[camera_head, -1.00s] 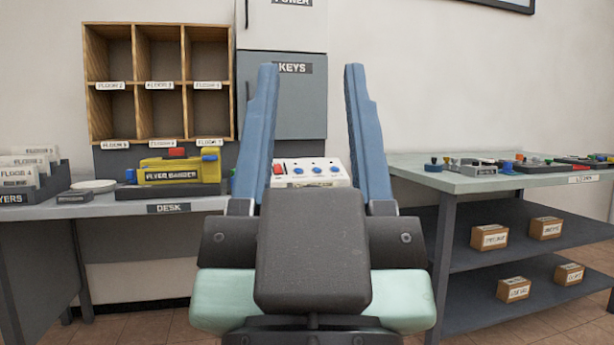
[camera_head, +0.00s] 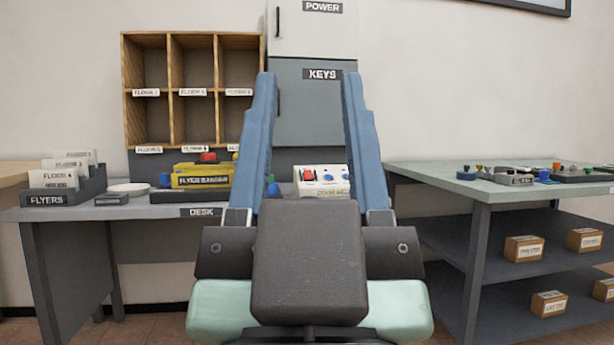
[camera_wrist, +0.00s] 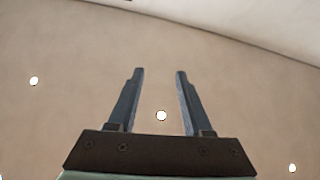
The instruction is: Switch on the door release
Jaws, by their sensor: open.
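A white control box (camera_head: 322,183) stands on the desk near its right end. It has a red switch (camera_head: 308,175) at its left and blue knobs beside it. Its front label is small and partly hidden by my gripper, so I cannot read it fully. My gripper (camera_head: 308,78) is open and empty, its two blue fingers raised in front of the box and the cabinets. The wrist view also shows my gripper (camera_wrist: 158,72) open, with only plain ceiling and lights beyond it.
The desk (camera_head: 130,212) holds a flyer rack (camera_head: 62,185), a plate (camera_head: 127,189) and a yellow flyer bander (camera_head: 200,178). A KEYS cabinet (camera_head: 312,110) is behind. A bench (camera_head: 480,186) with small parts and boxed shelves stands right.

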